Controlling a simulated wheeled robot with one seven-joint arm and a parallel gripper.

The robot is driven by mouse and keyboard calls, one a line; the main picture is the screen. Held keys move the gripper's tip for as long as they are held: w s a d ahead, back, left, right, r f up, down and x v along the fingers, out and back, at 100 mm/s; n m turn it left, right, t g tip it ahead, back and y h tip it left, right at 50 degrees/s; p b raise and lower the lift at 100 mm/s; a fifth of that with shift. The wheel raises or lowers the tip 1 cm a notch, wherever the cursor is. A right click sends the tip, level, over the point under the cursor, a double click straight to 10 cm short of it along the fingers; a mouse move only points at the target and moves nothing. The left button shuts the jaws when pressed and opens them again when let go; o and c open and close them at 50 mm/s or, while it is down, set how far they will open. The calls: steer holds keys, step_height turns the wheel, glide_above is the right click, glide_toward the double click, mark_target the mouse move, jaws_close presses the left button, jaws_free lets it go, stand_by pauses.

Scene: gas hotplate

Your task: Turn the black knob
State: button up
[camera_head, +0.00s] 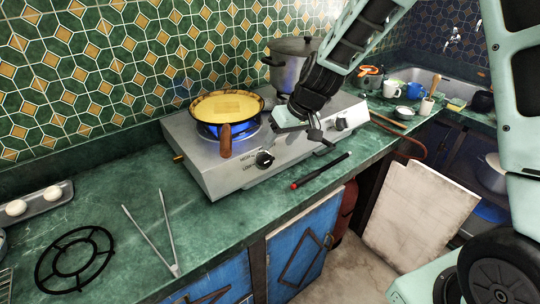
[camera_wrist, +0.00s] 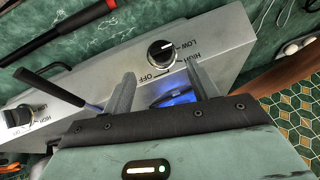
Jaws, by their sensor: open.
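The black knob (camera_head: 264,159) is on the sloped front panel of the silver gas hotplate (camera_head: 215,175), at its left end, beside HIGH and LOW lettering. In the wrist view the knob (camera_wrist: 162,53) is round with a pale mark, among LOW, HIGH and OFF labels. My gripper (camera_head: 320,138) is to the right of the knob in the head view, above the front of the hotplate. In the wrist view my gripper (camera_wrist: 160,72) is open and empty, and the knob appears just past the fingertips, between them in the picture. I see no contact.
A pan (camera_head: 228,105) with yellow food sits over a blue flame, its wooden handle (camera_head: 225,140) hanging forward near the knob. A pot (camera_head: 290,65) stands behind. A second knob (camera_head: 341,124) is at the right. A red-and-black tool (camera_head: 320,171) and tongs (camera_head: 158,240) lie on the counter.

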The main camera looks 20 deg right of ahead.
mark_target(268, 158)
steer(key=x, duration=0.7)
steer(key=shift+w+a+f+p, duration=0.15)
steer(key=shift+f+p, duration=0.15)
steer(key=shift+f, duration=0.05)
steer(key=c, duration=0.9)
